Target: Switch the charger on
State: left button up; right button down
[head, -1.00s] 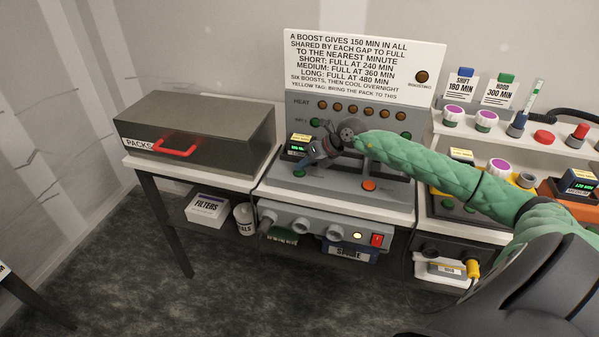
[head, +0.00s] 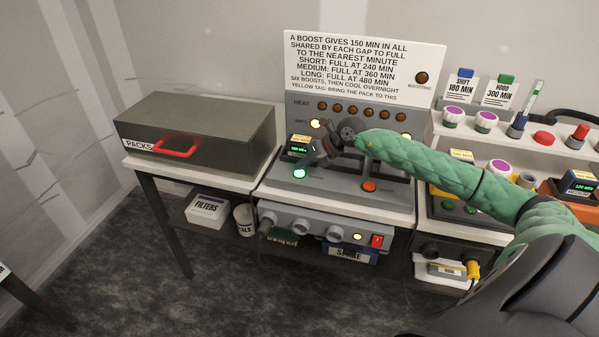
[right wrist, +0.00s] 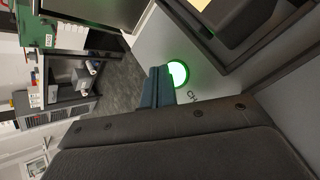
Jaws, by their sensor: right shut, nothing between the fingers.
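The charger (head: 330,184) is a grey unit on the middle bench with an upright lamp panel behind it. Its round green button (head: 300,173) is lit at the front left, and it glows in the right wrist view (right wrist: 177,74) beside lettering that starts "CH". A lamp (head: 315,124) on the panel's left is lit. My right gripper (head: 308,166) is shut and empty, its tips right at the green button. In the right wrist view its fingers (right wrist: 158,88) lie over the button's edge; I cannot tell whether they touch it. My left gripper is not in view.
A pack with a display (head: 299,146) stands in the charger's left bay, close to my fingers. An orange button (head: 369,186) is on the charger's front right. A lidded box marked PACKS (head: 195,113) stands left. A white sign (head: 360,65) rises behind.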

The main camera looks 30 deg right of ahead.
aim_at(303, 173)
jog(key=shift+r, duration=0.3)
jog(key=shift+r, duration=0.1)
jog(key=shift+r+p, duration=0.8)
jog(key=shift+r, duration=1.6)
